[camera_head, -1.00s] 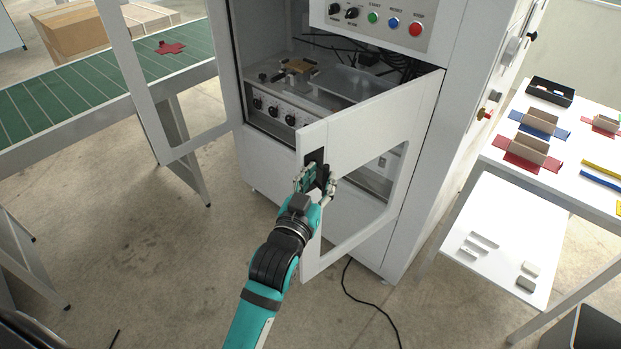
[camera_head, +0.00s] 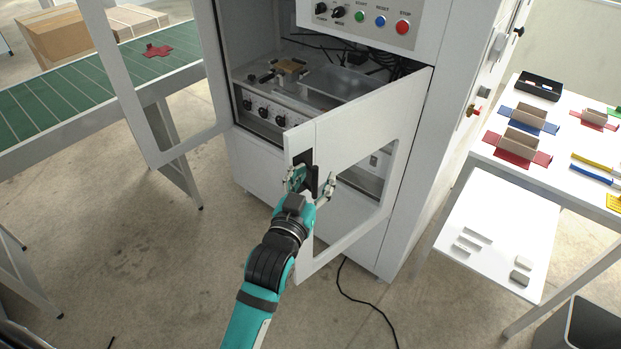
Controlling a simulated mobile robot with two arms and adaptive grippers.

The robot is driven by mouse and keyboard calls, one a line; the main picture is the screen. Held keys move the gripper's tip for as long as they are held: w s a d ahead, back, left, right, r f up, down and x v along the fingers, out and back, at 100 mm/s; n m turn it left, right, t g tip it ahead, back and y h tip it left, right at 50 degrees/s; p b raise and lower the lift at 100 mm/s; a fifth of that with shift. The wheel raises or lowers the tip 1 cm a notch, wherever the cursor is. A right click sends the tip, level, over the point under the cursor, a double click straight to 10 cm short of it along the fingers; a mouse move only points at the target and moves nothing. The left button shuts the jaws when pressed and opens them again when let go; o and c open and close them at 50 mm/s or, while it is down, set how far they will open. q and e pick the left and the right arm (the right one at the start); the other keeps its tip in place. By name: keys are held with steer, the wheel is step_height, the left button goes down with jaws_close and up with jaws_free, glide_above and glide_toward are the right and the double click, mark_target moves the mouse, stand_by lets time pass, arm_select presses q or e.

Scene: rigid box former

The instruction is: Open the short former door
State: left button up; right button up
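The short former door (camera_head: 345,125) is a light grey panel with a window cutout, standing swung out from the white box former (camera_head: 262,176). It hinges on its right side, and the machine's inside shows above and behind it. A black handle (camera_head: 312,178) sits near the door's free left edge. My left gripper (camera_head: 310,183) is at the handle with its fingers spread on either side of it. The fingers look apart from the handle, though the hand hides part of it. My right gripper is not in view.
A taller framed door (camera_head: 150,100) stands open at the left, before a green conveyor (camera_head: 60,90). A white table (camera_head: 480,150) with folded boxes is at the right. A black cable (camera_head: 345,290) lies on the floor.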

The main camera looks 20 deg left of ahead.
arm_select(q)
steer(key=shift+d+r, duration=0.2)
steer(key=shift+r, duration=0.05)
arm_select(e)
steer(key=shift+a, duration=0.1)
arm_select(q)
steer(key=s+a, duration=0.1)
steer(key=s, duration=1.1)
steer(key=shift+f, duration=0.25)
